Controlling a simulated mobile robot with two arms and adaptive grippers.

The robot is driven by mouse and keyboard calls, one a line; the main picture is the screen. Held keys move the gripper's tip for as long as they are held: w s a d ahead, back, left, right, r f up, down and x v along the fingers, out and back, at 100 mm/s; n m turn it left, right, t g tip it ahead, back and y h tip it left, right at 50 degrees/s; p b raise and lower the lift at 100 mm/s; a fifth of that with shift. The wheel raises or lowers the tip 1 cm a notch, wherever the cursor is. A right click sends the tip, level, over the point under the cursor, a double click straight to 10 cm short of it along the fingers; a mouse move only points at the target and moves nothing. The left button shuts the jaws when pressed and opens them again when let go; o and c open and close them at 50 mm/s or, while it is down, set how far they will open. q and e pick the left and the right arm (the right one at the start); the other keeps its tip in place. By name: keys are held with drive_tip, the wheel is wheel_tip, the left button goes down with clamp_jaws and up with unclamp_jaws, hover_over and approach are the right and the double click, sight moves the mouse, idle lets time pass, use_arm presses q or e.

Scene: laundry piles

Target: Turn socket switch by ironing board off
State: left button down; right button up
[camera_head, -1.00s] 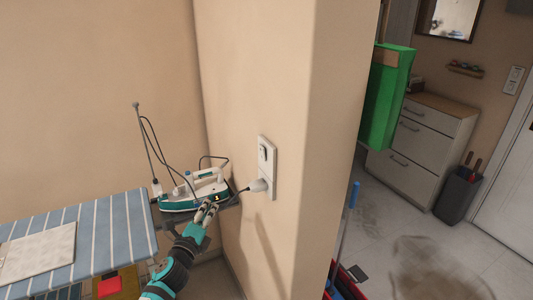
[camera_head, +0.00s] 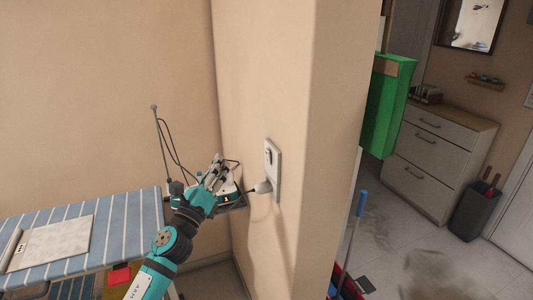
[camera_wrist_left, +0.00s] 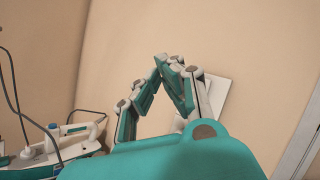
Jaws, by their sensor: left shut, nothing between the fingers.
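The socket switch plate (camera_head: 273,170) is a light upright panel on the side of the wall corner, with a switch (camera_head: 269,155) in its upper part and a white plug (camera_head: 263,187) in its lower part. In the left wrist view the plate (camera_wrist_left: 218,92) shows partly behind the fingers. My left gripper (camera_head: 217,162) is shut and empty, raised to the left of the plate and apart from it in the head view. It also shows in the left wrist view (camera_wrist_left: 170,62). The ironing board (camera_head: 115,220) has a blue striped cover. My right gripper is not in view.
The iron (camera_head: 230,194) stands at the board's right end, partly hidden behind my left gripper, with its cord near the plug. A green object (camera_head: 385,105) hangs beyond the wall corner; open floor lies at the right.

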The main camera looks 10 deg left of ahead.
sight(268, 156)
use_arm(q)
drive_tip(key=w+d+r, duration=0.1)
drive_tip(key=w+d, duration=0.4)
drive_tip(key=d, duration=0.2)
drive_tip(key=shift+d, duration=0.15)
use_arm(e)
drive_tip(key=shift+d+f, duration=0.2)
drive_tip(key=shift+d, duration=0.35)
use_arm(q)
drive_tip(key=shift+s, duration=0.1)
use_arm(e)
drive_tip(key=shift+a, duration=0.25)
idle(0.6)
use_arm(q)
drive_tip(key=shift+w+d+r+b, duration=0.1)
drive_tip(key=shift+w+d+b, duration=0.15)
drive_tip(key=shift+d+b, duration=0.1)
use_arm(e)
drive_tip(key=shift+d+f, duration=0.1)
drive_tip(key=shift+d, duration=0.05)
use_arm(q)
drive_tip(key=shift+w+d, duration=0.15)
drive_tip(key=shift+d, duration=0.1)
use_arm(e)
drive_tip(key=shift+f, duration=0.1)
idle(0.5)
use_arm(q)
drive_tip(key=shift+a, duration=0.1)
